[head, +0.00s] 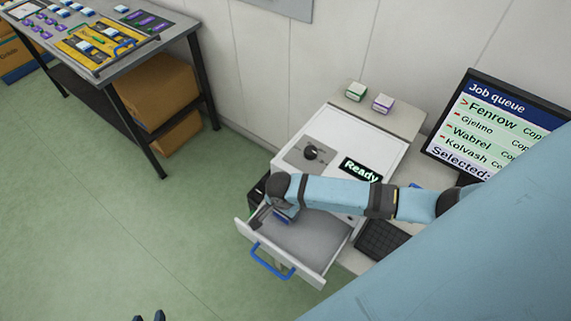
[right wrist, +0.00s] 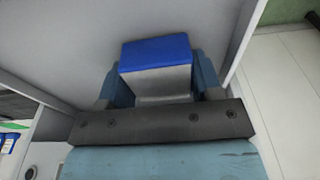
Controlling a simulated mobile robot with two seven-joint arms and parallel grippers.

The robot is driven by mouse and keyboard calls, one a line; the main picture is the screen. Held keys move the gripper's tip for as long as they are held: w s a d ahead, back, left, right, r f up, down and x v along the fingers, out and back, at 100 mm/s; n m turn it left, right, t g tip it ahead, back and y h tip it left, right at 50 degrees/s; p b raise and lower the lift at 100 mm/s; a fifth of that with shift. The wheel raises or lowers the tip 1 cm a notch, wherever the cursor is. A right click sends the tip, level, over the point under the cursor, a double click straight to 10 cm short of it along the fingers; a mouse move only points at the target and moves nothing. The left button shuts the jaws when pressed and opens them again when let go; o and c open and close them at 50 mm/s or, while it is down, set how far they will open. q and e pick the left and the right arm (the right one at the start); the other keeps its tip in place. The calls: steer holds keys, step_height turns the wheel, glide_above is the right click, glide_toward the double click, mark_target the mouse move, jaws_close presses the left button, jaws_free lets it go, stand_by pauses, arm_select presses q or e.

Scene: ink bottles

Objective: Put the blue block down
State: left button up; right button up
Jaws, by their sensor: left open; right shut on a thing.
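My right gripper (right wrist: 160,80) is shut on a block with a blue top and pale grey side, the blue block (right wrist: 157,52). In the head view my right arm reaches in from the right, and its gripper (head: 283,214) is at the left part of an open drawer (head: 315,235). The block is mostly hidden there by the gripper. I cannot tell whether it touches the drawer's grey floor. My left gripper (head: 149,317) is open at the bottom edge of the head view, only its dark fingertips showing, away from the drawer.
The white machine above the drawer has a knob (head: 311,152) and a "Ready" display (head: 361,170). A job queue monitor (head: 495,130) and keyboard (head: 383,240) are right. A cluttered table (head: 120,60) stands upper left.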

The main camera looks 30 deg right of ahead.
steer(key=shift+f, duration=0.15)
steer(key=o, duration=1)
steer(key=shift+c, duration=0.2)
step_height(320, 180, up, 12)
steer(key=a, duration=0.1)
steer(key=shift+s+a, duration=0.15)
steer(key=shift+s, duration=0.15)
steer(key=shift+s, duration=0.1)
